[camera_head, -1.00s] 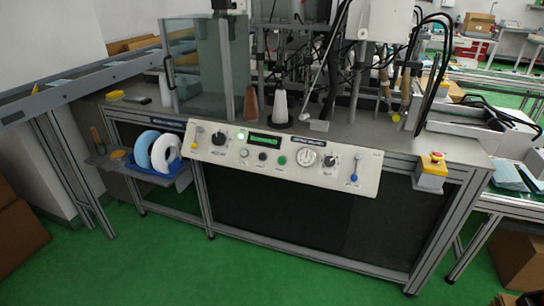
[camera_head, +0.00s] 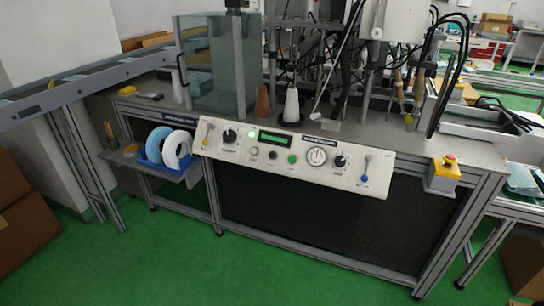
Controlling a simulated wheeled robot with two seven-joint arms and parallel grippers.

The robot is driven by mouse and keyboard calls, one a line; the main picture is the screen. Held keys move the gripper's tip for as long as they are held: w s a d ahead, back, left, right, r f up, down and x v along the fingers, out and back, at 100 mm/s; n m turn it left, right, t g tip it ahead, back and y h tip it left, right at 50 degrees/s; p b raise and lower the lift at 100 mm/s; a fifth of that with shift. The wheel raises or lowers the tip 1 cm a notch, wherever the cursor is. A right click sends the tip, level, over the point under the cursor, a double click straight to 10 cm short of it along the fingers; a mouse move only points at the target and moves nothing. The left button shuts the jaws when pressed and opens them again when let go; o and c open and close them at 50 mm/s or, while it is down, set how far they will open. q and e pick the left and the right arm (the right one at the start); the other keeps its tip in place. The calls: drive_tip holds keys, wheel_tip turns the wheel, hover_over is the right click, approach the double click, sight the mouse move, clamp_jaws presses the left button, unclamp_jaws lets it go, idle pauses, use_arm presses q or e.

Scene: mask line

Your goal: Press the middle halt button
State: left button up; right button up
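A white control panel (camera_head: 330,178) slopes along the front edge of the grey workbench. Near its middle is a row of small round buttons: a pale one (camera_head: 254,151), a dark one (camera_head: 273,155) and a green one (camera_head: 292,159). Labels under them are too small to read. A red mushroom button (camera_head: 449,158) sits on a yellow-topped box (camera_head: 444,174) at the bench's right front corner. No other red button shows clearly, and I cannot tell which one is the middle halt button. Neither of my grippers is in view.
The panel also has a green display (camera_head: 275,139), a dial gauge (camera_head: 317,156), knobs and levers. A side shelf with a blue rack (camera_head: 152,168) of discs juts out at left. Cardboard boxes (camera_head: 30,230) stand lower left. The green floor (camera_head: 250,275) in front is clear.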

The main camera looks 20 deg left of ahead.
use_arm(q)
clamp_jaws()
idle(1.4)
